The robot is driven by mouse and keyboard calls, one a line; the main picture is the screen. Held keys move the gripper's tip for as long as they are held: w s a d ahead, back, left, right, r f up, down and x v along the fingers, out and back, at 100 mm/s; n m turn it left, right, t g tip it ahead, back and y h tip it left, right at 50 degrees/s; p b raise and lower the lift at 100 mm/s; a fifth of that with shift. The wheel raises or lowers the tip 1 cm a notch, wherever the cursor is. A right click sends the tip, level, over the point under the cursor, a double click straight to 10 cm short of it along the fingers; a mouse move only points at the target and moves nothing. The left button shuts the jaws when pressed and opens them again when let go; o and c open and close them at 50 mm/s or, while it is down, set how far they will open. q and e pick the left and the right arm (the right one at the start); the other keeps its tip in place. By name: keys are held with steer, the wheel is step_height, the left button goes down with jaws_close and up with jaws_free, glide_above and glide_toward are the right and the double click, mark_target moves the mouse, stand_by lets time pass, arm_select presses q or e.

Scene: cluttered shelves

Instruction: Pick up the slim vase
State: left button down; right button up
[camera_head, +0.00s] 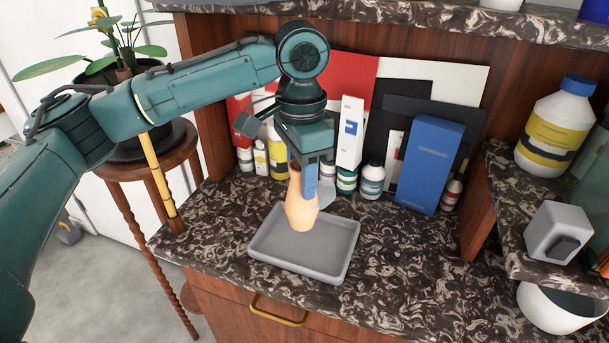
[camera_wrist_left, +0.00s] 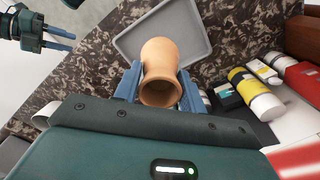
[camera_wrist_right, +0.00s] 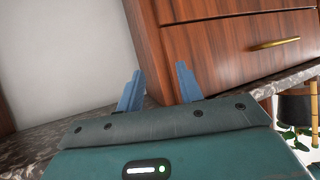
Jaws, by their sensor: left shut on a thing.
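The slim vase (camera_head: 301,205) is peach-tan, with a narrow neck and a rounder body. My left gripper (camera_head: 311,185) comes down from above and is shut on its upper part. The vase stays upright over the grey tray (camera_head: 263,266); I cannot tell whether its base touches the tray. In the left wrist view the vase (camera_wrist_left: 160,65) sits between the two blue fingers, its open mouth towards the camera. My right gripper (camera_wrist_right: 158,75) is open and empty in the right wrist view, its fingers apart, before a wooden drawer front (camera_wrist_right: 225,60).
Behind the vase stand several bottles, a white box (camera_head: 349,133), a tall blue box (camera_head: 428,165) and flat panels. A side shelf at right holds a yellow-labelled bottle (camera_head: 553,130) and a grey box (camera_head: 558,231). A potted plant (camera_head: 120,75) stands left. The marble counter (camera_head: 400,255) is clear right of the tray.

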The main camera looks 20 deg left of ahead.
arm_select(q)
steer(key=s+a, duration=0.1)
steer(key=s, duration=1.7)
steer(key=shift+b, duration=0.3)
